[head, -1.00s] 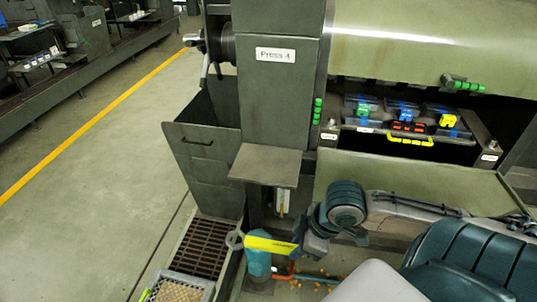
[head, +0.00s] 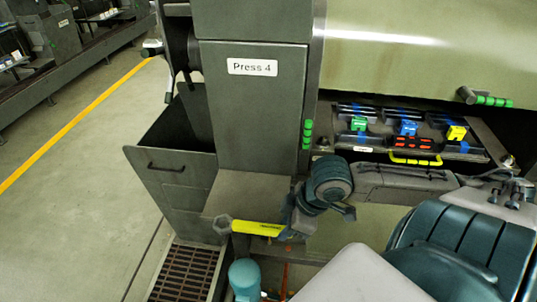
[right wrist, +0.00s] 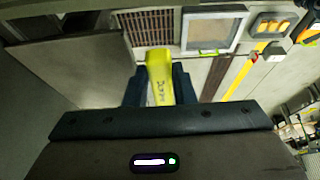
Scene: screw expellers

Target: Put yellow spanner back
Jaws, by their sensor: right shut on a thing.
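The yellow spanner (head: 256,228) has a yellow handle and a grey ring-shaped head at its left end. My right gripper (head: 290,229) is shut on the right end of its handle. The spanner is held roughly level in front of the small grey shelf below the Press 4 panel. In the right wrist view the yellow handle (right wrist: 159,75) stands out between the dark fingers (right wrist: 160,88), and its far end is hidden.
A grey open bin (head: 170,160) stands left of the Press 4 column (head: 250,110). A tray (head: 345,140) with green, blue and yellow blocks sits at the right. A floor grating (head: 185,274) lies at the lower left.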

